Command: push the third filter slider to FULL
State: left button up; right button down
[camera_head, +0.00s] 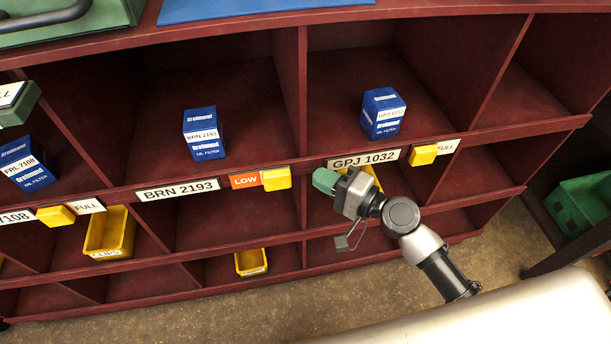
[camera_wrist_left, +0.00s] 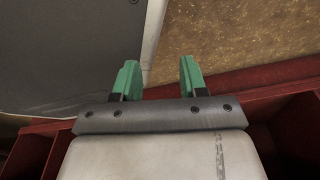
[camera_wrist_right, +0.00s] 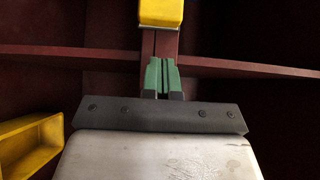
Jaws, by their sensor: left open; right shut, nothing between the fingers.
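A yellow slider (camera_head: 276,179) sits at the right end of the BRN 2193 rail, with the orange LOW label (camera_head: 244,181) uncovered on its left. The GPJ 1032 slider (camera_head: 423,154) has the FULL label (camera_head: 447,147) uncovered on its right. The 7108 slider (camera_head: 55,215) also has FULL uncovered. My right gripper (camera_head: 325,180) is shut and empty, pointing left, just right of the BRN slider. In the right wrist view a yellow slider (camera_wrist_right: 160,12) lies beyond the shut fingertips (camera_wrist_right: 160,62), apart. My left gripper (camera_wrist_left: 155,75) is open and empty, seen only in its wrist view.
Blue oil filter boxes stand in the red shelf, one above BRN 2193 (camera_head: 204,134) and one above GPJ 1032 (camera_head: 383,113). Yellow bins (camera_head: 110,232) sit in the lower compartments. A green crate (camera_head: 585,205) stands at the right. Bare floor (camera_head: 215,305) shows below the shelf.

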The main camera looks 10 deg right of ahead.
aim_at(277, 180)
pick_arm(q)
jog(key=shift+s+a+f+p, duration=0.1)
jog(key=shift+s+a+p, duration=0.1)
jog(key=shift+s, duration=0.55)
jog(key=shift+s+a+f+p, duration=0.1)
jog(key=shift+s+f+p, duration=0.05)
jog(key=shift+s, duration=0.65)
jog(key=shift+s+a+f+p, duration=0.1)
jog(key=shift+s+a+p, duration=0.1)
jog(key=shift+s, duration=0.55)
pick_arm(e)
jog(key=shift+s+a, duration=0.1)
jog(key=shift+a, duration=1.85)
jog(key=a+p, duration=0.1)
jog(key=a, duration=0.6)
pick_arm(q)
jog(key=shift+d+r, duration=0.1)
jog(key=shift+r, duration=0.65)
